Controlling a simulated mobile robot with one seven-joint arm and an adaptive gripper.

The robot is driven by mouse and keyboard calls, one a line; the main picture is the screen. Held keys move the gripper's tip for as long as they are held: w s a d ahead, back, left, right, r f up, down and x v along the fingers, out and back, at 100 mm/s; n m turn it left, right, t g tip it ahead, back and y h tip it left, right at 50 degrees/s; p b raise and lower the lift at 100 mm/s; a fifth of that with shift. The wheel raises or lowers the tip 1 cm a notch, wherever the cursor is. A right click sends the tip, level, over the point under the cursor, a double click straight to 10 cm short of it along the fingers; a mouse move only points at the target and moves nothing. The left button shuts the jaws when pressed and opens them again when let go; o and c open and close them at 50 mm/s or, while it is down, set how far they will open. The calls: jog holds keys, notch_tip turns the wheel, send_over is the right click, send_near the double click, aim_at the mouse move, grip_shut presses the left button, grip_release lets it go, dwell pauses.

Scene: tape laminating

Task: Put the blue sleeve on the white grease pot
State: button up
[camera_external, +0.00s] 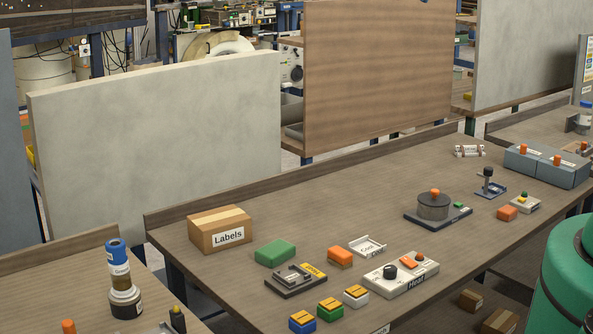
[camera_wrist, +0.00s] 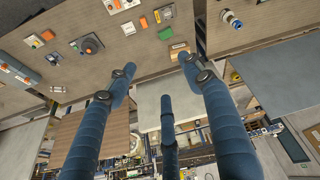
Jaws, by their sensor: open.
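A stacked upright column (camera_external: 122,280) stands on the left table in the external view. It has a blue ring-like part with a dark hollow top (camera_external: 115,249), a white label reading roughly "Grease", a brownish middle and a white and black base. I cannot tell clearly where the sleeve ends and the pot begins. A blue and white round thing, likely the same column, shows in the wrist view (camera_wrist: 231,19). My gripper (camera_wrist: 160,75) shows in the wrist view with its blue fingers spread, open and empty, well away from the tables. The external view does not show it.
The long table holds a Labels box (camera_external: 220,230), a green block (camera_external: 275,252), a white heat unit (camera_external: 401,274) and several small blocks. Upright panels (camera_external: 160,150) stand behind. A gap separates the left table from the long one.

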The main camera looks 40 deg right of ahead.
jog(key=s+d+f+m, duration=0.2)
jog(key=s+d, duration=0.1)
jog(key=s, duration=0.5)
jog(key=s+d+f+m+t, duration=0.1)
jog(key=s+d+f+m, duration=0.2)
jog(key=s, duration=0.5)
jog(key=shift+s+d+h, duration=0.15)
jog(key=shift+d+h, duration=0.1)
jog(key=shift+h, duration=0.05)
notch_tip(320, 180, down, 17)
jog(key=b, duration=1.7)
